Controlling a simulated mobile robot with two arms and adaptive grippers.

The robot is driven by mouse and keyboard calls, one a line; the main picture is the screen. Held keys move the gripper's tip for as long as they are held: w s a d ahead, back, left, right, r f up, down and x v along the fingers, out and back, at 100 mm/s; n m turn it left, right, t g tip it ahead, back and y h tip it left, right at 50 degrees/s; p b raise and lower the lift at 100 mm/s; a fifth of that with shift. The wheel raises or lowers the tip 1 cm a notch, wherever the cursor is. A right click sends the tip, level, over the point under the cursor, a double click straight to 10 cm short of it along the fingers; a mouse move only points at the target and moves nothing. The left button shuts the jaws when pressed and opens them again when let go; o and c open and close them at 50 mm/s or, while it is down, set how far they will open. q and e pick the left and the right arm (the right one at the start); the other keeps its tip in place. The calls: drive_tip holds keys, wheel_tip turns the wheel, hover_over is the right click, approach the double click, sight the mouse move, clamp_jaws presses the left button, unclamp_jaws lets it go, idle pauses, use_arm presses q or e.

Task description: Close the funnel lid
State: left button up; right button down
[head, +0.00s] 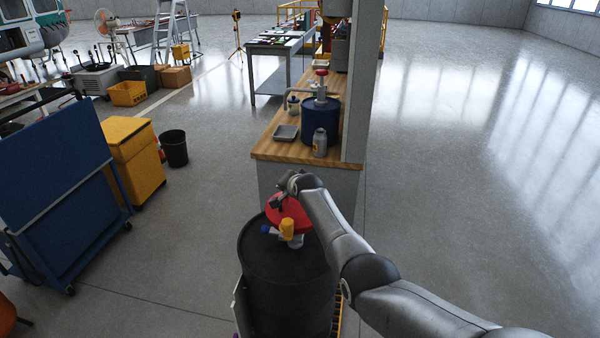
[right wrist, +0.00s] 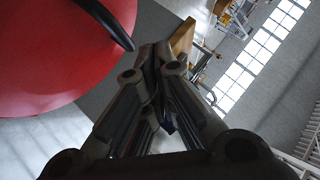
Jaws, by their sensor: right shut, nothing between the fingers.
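The red funnel lid (head: 292,214) shows at the top of a black drum (head: 285,275) in the head view, partly hidden by my right gripper. Its angle is hard to tell there. In the right wrist view a large rounded red surface (right wrist: 50,50) fills the upper left, with a curved black handle (right wrist: 103,22) across it. My right gripper (head: 277,203) is at the far side of the red part, its fingers together and empty. In the right wrist view its fingertips (right wrist: 156,58) are beside the black handle; contact is not clear. My left gripper is out of view.
A grey fitting with a yellow part (head: 287,228) and a blue part (head: 266,229) sits on the drum. Behind stands a wooden-topped bench (head: 275,150) with a blue drum (head: 318,122) and a grey post (head: 362,80). A blue cart (head: 55,165) stands left. Floor on the right is clear.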

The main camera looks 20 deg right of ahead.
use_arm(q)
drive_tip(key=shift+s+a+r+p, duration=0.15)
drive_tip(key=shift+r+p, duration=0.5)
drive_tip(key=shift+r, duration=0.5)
use_arm(e)
drive_tip(key=s+a+r, duration=0.2)
drive_tip(key=s+r, duration=0.5)
drive_tip(key=r, duration=0.1)
drive_tip(key=shift+a+r, duration=0.3)
drive_tip(key=shift+a, duration=0.05)
